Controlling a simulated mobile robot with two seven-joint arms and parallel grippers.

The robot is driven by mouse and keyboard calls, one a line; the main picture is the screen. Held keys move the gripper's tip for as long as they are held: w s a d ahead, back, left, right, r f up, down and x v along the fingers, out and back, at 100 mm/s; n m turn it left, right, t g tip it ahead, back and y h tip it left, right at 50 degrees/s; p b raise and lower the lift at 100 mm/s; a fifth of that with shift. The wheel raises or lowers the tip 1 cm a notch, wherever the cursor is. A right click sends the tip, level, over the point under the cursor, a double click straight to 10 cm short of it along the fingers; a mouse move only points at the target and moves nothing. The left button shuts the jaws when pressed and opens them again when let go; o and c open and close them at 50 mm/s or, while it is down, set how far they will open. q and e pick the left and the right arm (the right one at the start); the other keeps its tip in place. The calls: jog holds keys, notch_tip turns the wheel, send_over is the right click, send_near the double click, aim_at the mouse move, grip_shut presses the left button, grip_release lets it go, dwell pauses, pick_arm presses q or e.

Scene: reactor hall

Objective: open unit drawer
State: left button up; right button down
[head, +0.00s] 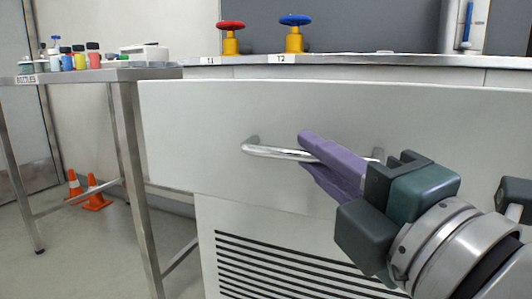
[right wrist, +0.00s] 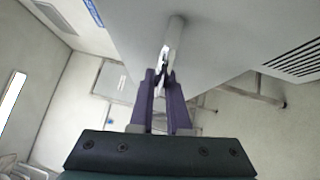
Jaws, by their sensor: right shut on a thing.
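The unit drawer (head: 200,125) has a wide pale front below the worktop. A curved metal bar handle (head: 268,151) is fixed across it. My right gripper (head: 308,152) comes in from the lower right, its purple fingers shut on the handle, one above and one below the bar. In the right wrist view the handle (right wrist: 173,42) runs between the purple fingertips (right wrist: 165,76). The right end of the handle is partly hidden behind my gripper. My left gripper is not in view.
A red valve (head: 231,38) and a blue valve (head: 294,34) stand on the worktop above. A steel side table (head: 130,75) with several bottles stands at the left. Orange cones (head: 97,192) are on the floor behind it. A vented panel (head: 285,262) lies below the drawer.

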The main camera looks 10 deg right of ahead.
jog(key=c, duration=0.9)
grip_release()
jog(key=v, duration=1)
